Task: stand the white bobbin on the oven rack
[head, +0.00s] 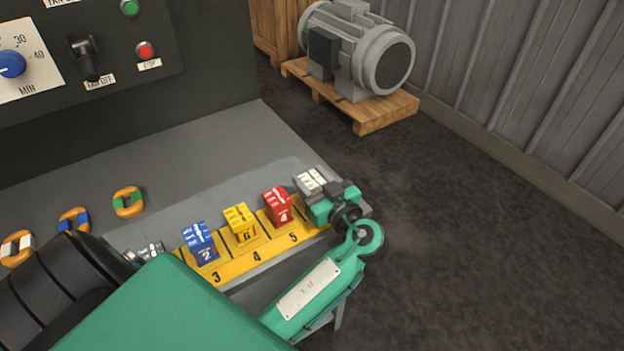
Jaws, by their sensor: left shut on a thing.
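The white bobbin (310,181) is a pale block with dark marks on its top, at the right end of the rack in the head view. My left gripper (336,203) is shut on it from the near right side and hides its lower part. I cannot tell whether the bobbin touches the rack or is held just above it. The oven rack (257,256) is a yellow strip with black numbers 3, 4 and 5 showing. A blue block (200,243), a yellow block (241,224) and a red block (278,207) stand on it in a row. My right gripper is not in view.
A silver-grey piece (150,250) is at the rack's left end, partly hidden by my arm. Orange rings with white (17,248), blue (74,221) and green (129,202) bands lie on the grey bench. A control panel stands behind; a motor (360,50) sits on a pallet.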

